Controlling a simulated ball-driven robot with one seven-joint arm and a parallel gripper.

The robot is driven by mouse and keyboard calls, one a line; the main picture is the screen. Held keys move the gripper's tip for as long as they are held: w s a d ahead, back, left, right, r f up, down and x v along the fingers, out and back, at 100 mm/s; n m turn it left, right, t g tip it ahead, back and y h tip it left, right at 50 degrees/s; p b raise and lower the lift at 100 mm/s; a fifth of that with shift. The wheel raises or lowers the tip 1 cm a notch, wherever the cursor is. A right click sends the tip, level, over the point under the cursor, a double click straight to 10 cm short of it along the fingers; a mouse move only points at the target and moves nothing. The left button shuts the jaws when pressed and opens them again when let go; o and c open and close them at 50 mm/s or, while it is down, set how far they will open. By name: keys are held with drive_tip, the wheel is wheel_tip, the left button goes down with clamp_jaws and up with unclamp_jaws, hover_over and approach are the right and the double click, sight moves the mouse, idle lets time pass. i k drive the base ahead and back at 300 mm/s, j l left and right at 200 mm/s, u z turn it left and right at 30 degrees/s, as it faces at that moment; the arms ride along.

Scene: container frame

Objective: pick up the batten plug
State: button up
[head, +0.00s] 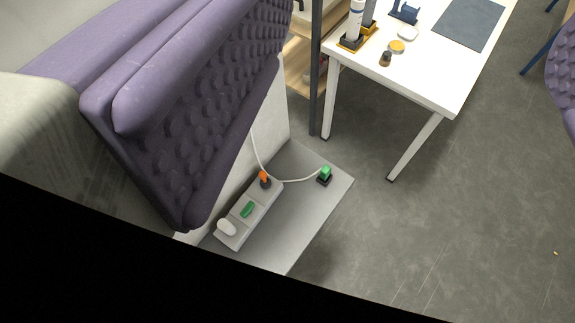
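A grey batten (246,217) of sockets lies on a grey board (318,203) in the lower middle of the head view. An orange-topped dark plug (265,180) stands at its upper end, a green piece (247,210) sits mid-batten, and a white rounded piece (227,228) at its lower end. A green-and-black plug (325,176) sits apart on the board, at the end of a white cable (297,181). I cannot tell which is the batten plug. My gripper (380,180) appears as two bumpy purple fingers, large at left and cut off at right, wide apart with nothing between them.
A white table (435,80) stands at upper right, bearing a dark mat (468,23) and several small items. A dark post (315,80) and a wooden shelf (298,65) stand beside it. A pale panel (274,115) rises behind the batten.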

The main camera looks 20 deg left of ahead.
sight(325, 172)
drive_tip(key=u, duration=0.5)
drive_tip(key=z, duration=0.45)
drive_tip(key=i+l+u, duration=0.95)
drive_tip(key=l, duration=0.4)
